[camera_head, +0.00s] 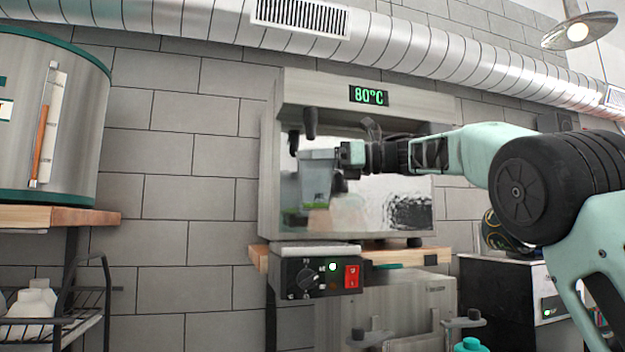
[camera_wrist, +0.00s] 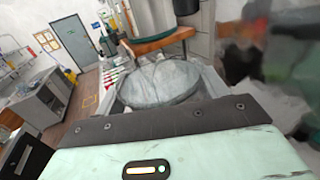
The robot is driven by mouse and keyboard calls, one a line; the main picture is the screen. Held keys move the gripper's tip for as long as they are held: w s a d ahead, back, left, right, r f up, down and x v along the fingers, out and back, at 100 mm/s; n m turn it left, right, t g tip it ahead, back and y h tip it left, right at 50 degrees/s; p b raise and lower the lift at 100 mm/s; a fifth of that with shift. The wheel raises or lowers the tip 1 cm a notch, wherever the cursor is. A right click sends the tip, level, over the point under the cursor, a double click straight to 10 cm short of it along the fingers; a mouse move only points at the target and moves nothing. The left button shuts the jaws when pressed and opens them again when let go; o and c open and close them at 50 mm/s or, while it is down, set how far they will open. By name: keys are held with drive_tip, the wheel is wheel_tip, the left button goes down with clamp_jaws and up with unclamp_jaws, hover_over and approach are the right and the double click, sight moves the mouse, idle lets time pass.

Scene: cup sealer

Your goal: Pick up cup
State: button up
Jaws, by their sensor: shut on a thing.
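The cup (camera_head: 317,178) is a grey, translucent, tapered cup. In the head view it is upright in the air, in front of the steel machine with the 80°C display. My gripper (camera_head: 343,158) reaches in from the right and is shut on the cup near its rim. In the wrist view the cup's round top (camera_wrist: 160,82) shows close ahead, beyond the dark edge and mint-green housing of my wrist. The fingertips are largely hidden behind the cup and wrist parts.
The steel machine (camera_head: 360,96) stands behind the cup, with dark spouts at its upper left. A sealer control box (camera_head: 317,278) with a red switch sits below. A large metal tank (camera_head: 50,115) stands on a wooden shelf at left. Plain wall lies between them.

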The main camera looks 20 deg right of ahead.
drive_tip(key=s+b, duration=0.8)
drive_tip(key=s, duration=0.9)
drive_tip(key=shift+b, duration=0.3)
drive_tip(key=shift+f, duration=0.1)
